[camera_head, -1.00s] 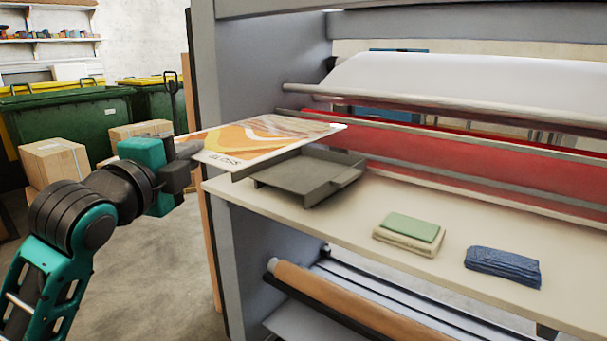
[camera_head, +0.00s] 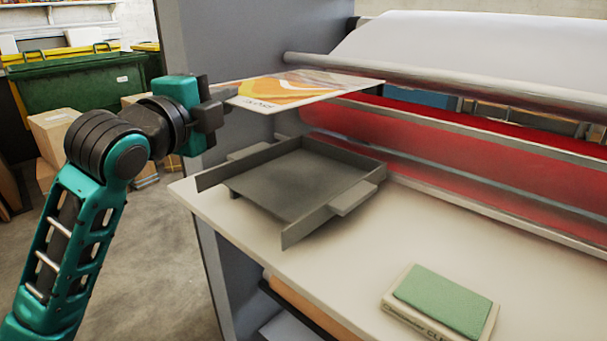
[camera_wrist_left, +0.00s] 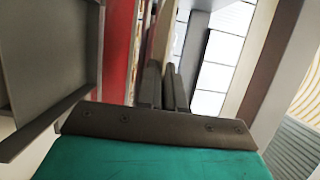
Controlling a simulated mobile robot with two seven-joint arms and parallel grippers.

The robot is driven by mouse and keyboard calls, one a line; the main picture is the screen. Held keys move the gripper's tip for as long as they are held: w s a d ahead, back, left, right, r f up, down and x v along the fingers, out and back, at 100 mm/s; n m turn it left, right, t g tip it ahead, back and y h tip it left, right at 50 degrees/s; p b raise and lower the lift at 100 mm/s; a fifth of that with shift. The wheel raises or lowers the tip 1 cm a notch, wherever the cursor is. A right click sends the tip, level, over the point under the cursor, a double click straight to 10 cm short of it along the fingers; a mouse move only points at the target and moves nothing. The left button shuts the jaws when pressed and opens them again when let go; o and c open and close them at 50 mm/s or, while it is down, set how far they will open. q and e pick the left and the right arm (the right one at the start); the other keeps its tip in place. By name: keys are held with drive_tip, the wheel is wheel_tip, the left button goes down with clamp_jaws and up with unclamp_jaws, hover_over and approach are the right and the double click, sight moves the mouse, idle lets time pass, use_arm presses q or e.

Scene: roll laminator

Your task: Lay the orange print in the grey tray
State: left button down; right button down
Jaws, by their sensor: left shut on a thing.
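The orange print (camera_head: 300,87) is a flat sheet with orange and yellow shapes and dark lettering near its left edge. My left gripper (camera_head: 226,98) is shut on the print's left edge and holds it roughly level in the air. The grey tray (camera_head: 300,185) sits on the cream table, below the print and apart from it. The tray looks empty, with raised sides and a tab on its right side. In the left wrist view my gripper's fingers (camera_wrist_left: 166,88) are close together, and part of the tray (camera_wrist_left: 50,60) shows at the left. My right gripper is not in view.
Behind the tray are the laminator's red roller (camera_head: 450,150), metal bars and a white roll (camera_head: 480,45). A grey side panel (camera_head: 250,40) stands behind the print.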

sight(240, 228)
use_arm(q)
drive_tip(key=shift+w+d+f, duration=0.1)
drive_tip(key=shift+w+f, duration=0.05)
drive_tip(key=shift+w, duration=0.05)
wheel_tip(240, 228, down, 19)
drive_tip(key=b, duration=0.3)
drive_tip(key=shift+s+r+b, duration=0.1)
drive_tip(key=shift+r+b, duration=0.1)
drive_tip(key=shift+b, duration=0.1)
drive_tip(key=shift+f, duration=0.5)
drive_tip(key=shift+f, duration=0.15)
drive_tip(key=c, duration=1.3)
unclamp_jaws()
drive_tip(key=shift+o, duration=0.2)
